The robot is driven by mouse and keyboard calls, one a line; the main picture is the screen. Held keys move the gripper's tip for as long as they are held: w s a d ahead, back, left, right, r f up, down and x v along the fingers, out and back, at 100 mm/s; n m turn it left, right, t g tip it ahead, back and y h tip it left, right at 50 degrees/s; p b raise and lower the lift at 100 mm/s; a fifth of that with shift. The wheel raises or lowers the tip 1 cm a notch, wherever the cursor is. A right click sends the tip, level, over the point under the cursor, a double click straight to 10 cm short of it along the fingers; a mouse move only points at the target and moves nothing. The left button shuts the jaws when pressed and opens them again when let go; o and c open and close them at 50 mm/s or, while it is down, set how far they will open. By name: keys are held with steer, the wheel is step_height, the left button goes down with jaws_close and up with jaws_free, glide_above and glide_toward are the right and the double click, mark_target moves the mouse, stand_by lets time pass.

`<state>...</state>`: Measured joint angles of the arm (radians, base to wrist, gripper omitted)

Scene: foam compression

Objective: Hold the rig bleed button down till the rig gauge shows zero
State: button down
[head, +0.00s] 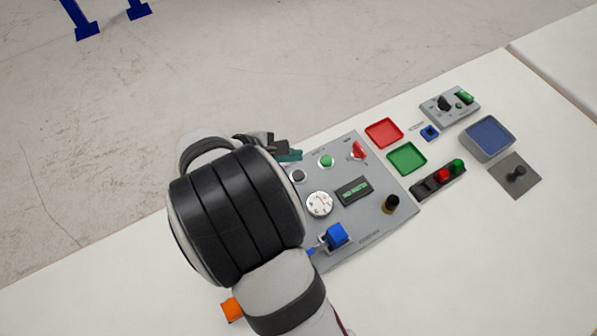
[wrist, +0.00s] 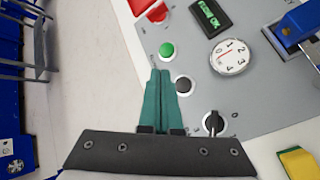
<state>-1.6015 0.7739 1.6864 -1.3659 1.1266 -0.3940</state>
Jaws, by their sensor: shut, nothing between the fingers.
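The rig panel (head: 375,225) is a grey plate on the white table. Its round white gauge (head: 320,203) shows larger in the wrist view (wrist: 230,57), with a red needle; I cannot read the exact value. A black button (wrist: 183,86) sits beside the gauge, also in the head view (head: 297,176); its label is unreadable. A green button (wrist: 166,50) is farther along. My gripper (wrist: 159,72) is shut and empty, its teal fingertips over the panel edge beside the black button, seemingly apart from it. In the head view the fingertips (head: 291,155) show past my wrist.
A red switch (head: 358,151), a display (head: 353,191), a blue block (head: 336,235) and a dark knob (wrist: 213,122) stand on the panel. Red (head: 384,133) and green (head: 407,158) trays lie to the right. A yellow-green block (wrist: 297,162) lies nearby. The front-right table is clear.

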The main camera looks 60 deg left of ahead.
mark_target(302, 171)
steer(key=shift+f, duration=2.7)
steer(key=shift+f, duration=0.4)
steer(key=shift+f, duration=0.45)
stand_by(1.5)
steer(key=shift+r, duration=0.85)
steer(key=shift+r, duration=0.1)
steer(key=shift+r, duration=2.45)
steer(key=shift+w, duration=0.1)
